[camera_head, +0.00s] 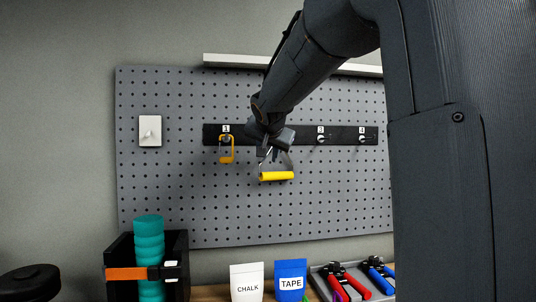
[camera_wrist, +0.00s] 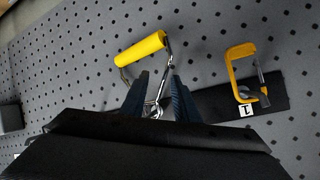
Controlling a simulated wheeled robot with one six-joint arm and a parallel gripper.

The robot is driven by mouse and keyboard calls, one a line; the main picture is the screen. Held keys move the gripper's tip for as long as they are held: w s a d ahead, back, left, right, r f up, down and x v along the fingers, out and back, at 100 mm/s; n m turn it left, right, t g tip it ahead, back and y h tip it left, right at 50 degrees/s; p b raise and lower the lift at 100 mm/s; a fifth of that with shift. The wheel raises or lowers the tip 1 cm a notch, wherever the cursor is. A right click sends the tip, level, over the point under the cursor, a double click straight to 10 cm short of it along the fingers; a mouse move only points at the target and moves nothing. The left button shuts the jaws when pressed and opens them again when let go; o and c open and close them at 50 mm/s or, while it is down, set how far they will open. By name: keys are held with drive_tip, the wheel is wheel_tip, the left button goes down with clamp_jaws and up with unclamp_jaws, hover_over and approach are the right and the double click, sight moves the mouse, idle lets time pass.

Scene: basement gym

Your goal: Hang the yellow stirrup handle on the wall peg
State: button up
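The yellow stirrup handle (camera_head: 276,176) hangs grip-down below my gripper (camera_head: 270,148), in front of the black peg strip (camera_head: 293,134), between peg 1 and peg 3. Its yellow grip (camera_wrist: 140,48) shows large in the wrist view, beyond my fingertips (camera_wrist: 158,80). Its metal side arms run to a link (camera_wrist: 154,108) between my two fingers. The fingers stand a little apart; whether they press on the link cannot be told. My gripper hides the peg behind it, so whether the handle rests on that peg cannot be told.
A yellow-orange clamp-shaped handle (camera_head: 227,150) hangs on peg 1, close left of my gripper. Peg 3 (camera_head: 321,138) and peg 4 (camera_head: 362,138) are bare. Below are a teal roller (camera_head: 149,250), chalk bag (camera_head: 247,283), tape bag (camera_head: 291,279) and a grey tray (camera_head: 322,280).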

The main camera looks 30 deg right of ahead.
drive_tip(key=b+v, duration=0.2)
drive_tip(key=v, duration=0.6)
drive_tip(key=shift+f, duration=0.1)
